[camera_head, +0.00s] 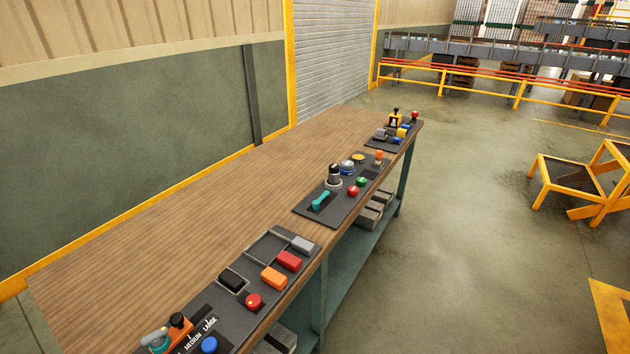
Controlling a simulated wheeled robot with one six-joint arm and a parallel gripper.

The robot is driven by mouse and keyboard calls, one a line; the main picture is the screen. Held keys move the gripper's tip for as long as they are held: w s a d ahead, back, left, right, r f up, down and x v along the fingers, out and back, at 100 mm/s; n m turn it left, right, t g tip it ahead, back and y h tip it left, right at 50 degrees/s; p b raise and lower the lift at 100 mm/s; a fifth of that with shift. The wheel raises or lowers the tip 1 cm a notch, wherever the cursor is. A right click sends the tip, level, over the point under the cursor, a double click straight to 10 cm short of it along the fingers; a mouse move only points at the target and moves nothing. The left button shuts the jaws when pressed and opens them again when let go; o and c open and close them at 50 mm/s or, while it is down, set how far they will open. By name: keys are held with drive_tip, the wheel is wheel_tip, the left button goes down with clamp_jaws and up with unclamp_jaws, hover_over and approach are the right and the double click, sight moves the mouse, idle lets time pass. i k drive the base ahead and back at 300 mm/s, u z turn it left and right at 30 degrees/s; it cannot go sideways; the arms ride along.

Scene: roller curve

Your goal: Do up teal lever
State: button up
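A teal lever (320,201) sits on the dark middle control panel (338,216) on the long wooden bench. It lies at a low slant, its upper end toward the upper right. A second control with teal and grey parts (156,341) shows at the bottom edge, on the nearest panel, beside an orange knob (180,325); it is partly cut off, and I cannot tell its shape. My gripper is not in view.
Near the teal lever are a black knob (334,174), a red button (353,190) and a green button (362,181). The nearest panel (237,309) holds red, orange and black blocks. A far panel (377,142) holds more controls. Open floor (462,230) lies right of the bench.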

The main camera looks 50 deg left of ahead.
sight(315, 203)
drive_tip(key=u, duration=0.9)
drive_tip(key=i, duration=1.3)
drive_tip(key=u, duration=1.6)
drive_tip(key=i, duration=0.5)
drive_tip(key=u, duration=0.4)
